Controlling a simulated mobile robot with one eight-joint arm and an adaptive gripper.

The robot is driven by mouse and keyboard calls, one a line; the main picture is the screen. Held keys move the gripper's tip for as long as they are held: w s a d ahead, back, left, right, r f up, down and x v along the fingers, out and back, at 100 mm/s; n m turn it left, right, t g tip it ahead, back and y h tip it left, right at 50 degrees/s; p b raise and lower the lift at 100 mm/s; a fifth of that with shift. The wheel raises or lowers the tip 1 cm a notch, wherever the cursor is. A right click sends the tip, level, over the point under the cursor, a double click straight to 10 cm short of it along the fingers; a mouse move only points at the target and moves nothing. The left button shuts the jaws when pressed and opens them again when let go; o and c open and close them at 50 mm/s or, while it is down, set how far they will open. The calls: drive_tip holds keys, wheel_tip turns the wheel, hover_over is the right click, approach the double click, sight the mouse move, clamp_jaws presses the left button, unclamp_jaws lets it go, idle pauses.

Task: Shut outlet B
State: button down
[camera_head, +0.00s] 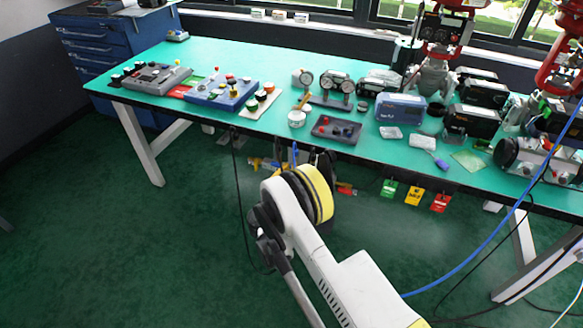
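No label reading outlet B is legible, so I cannot tell which fitting it is. A gauge stand (332,88) with round dials stands mid-table. A dark plate (336,130) with red and blue parts lies at the front edge. Red valve assemblies (440,45) stand at the back right. A grey valve body (540,157) with a black round end sits at the right edge. My arm reaches up from the bottom, its yellow-ringed wrist in front of the table's front edge. Dark parts that may be my gripper (322,160) show behind the wrist; its fingers are mostly hidden.
The green table (225,60) holds a grey control box (152,77), a blue button box (222,92) and several instrument boxes, including a blue one (400,108). Coloured tags (414,196) hang below its front edge. A blue hose (480,248) crosses the right. Floor at left is clear.

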drive_tip(key=n, duration=0.3)
drive_tip(key=shift+w+a, duration=0.1)
drive_tip(key=c, duration=1.5)
unclamp_jaws()
drive_tip(key=shift+c, duration=0.2)
